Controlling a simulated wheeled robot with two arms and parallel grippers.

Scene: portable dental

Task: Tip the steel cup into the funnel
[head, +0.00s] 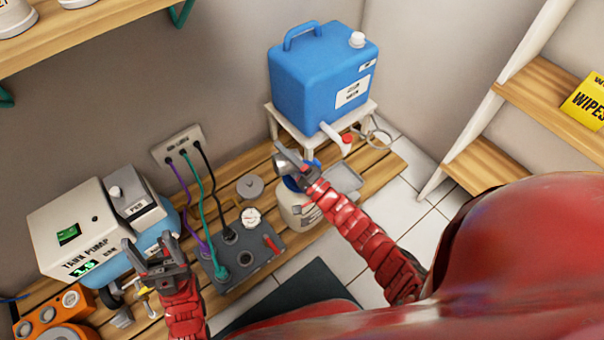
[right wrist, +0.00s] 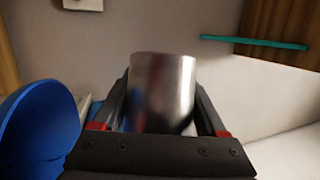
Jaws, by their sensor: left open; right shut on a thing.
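The steel cup (head: 286,161) is gripped by my right gripper (head: 291,164), close above the blue funnel (head: 301,181) in the head view. The cup looks tilted there, but its mouth and contents cannot be made out. In the right wrist view the shiny cup (right wrist: 162,92) sits between both fingers, and the blue funnel (right wrist: 38,130) is beside it at the left, apart from it in the picture. The funnel stands on a white container (head: 298,210), partly hidden by my right arm. My left gripper (head: 150,245) is open and empty near the tank pump.
A blue tank (head: 318,75) with a tap stands on a white stool (head: 290,125) behind the cup. The tank pump (head: 75,235) is at the left. A grey box with a gauge and cables (head: 240,262) lies between my arms.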

